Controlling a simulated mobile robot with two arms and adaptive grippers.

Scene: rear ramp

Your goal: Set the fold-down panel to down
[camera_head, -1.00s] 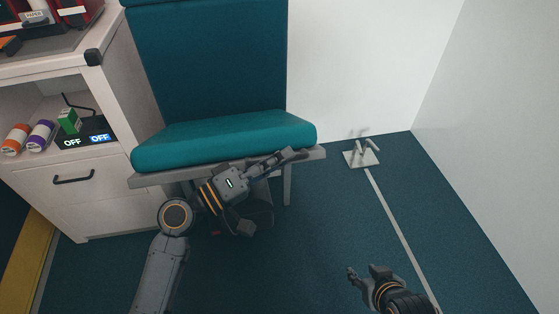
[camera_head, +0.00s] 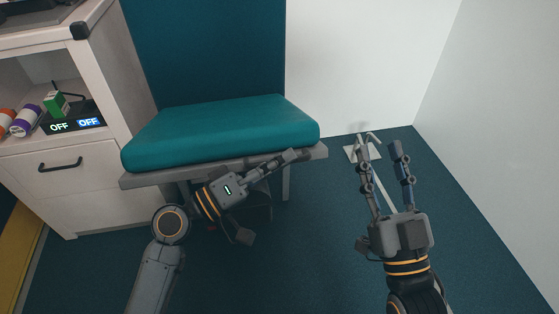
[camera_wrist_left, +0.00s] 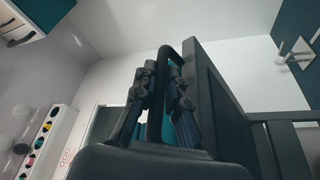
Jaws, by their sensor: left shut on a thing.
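The panel appears to be the teal padded seat (camera_head: 220,130) on a grey frame, standing out roughly level from a teal backrest (camera_head: 205,50) in the head view. My left gripper (camera_head: 292,156) is at the right part of the seat's front edge. In the left wrist view, its fingers (camera_wrist_left: 160,95) are shut on a dark looped handle (camera_wrist_left: 166,55) beside a dark flat panel (camera_wrist_left: 222,95). The fingers partly hide the handle. My right gripper (camera_head: 380,150) is open and empty, right of the seat and above the floor.
A white cabinet (camera_head: 110,195) with a drawer stands close on the left of the seat. A metal floor fitting (camera_head: 352,153) lies behind my right gripper. White walls (camera_head: 480,110) close the right side. The blue floor (camera_head: 300,260) in front is clear.

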